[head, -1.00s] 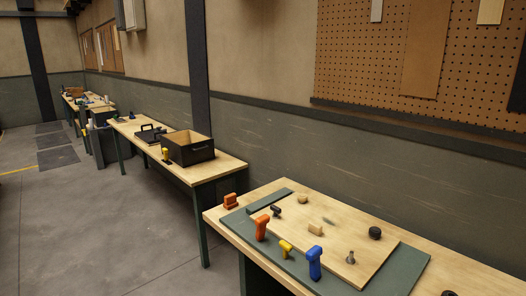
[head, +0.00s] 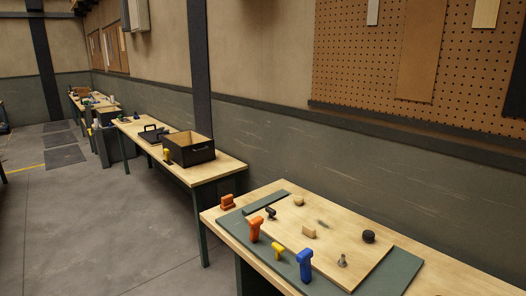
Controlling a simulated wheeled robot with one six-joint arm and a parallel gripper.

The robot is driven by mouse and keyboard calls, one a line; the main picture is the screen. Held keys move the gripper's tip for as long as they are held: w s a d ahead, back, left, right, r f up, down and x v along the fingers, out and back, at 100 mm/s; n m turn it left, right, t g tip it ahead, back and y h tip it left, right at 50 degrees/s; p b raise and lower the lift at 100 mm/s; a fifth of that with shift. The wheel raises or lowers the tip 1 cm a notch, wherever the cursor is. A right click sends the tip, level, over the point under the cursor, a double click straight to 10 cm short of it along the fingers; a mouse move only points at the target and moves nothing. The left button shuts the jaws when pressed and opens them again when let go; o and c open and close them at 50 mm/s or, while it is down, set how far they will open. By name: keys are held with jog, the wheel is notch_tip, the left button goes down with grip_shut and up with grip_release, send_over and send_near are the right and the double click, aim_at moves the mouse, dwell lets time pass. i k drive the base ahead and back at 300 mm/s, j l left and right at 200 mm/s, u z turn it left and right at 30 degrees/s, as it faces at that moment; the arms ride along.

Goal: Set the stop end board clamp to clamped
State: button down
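On the near bench, a grey-green base (head: 405,276) with a raised strip (head: 266,203) along its far left edge carries a pale wooden board (head: 325,252). Upright handles stand along the front edge: orange (head: 255,229), yellow (head: 278,253) and blue (head: 304,265). A small black lever-like piece (head: 270,212) sits by the strip at the board's left end. An orange piece (head: 227,202) lies on the bench beyond the base's left corner. I cannot tell which of these is the stop end board clamp, or whether it is clamped. My gripper is not in view.
Small wooden blocks (head: 309,232), a black knob (head: 368,236) and a grey metal peg (head: 342,260) are on the board. A second bench (head: 222,168) with a black open box (head: 190,156) stands farther back. The floor (head: 110,225) at left is clear.

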aim_at(255, 224)
jog(key=k+l, duration=0.1)
jog(key=l, duration=0.45)
jog(key=k+j+z, duration=0.15)
jog(key=j, duration=0.25)
jog(key=i+j+z, duration=0.2)
jog(key=i+j, duration=0.75)
jog(key=i, duration=0.15)
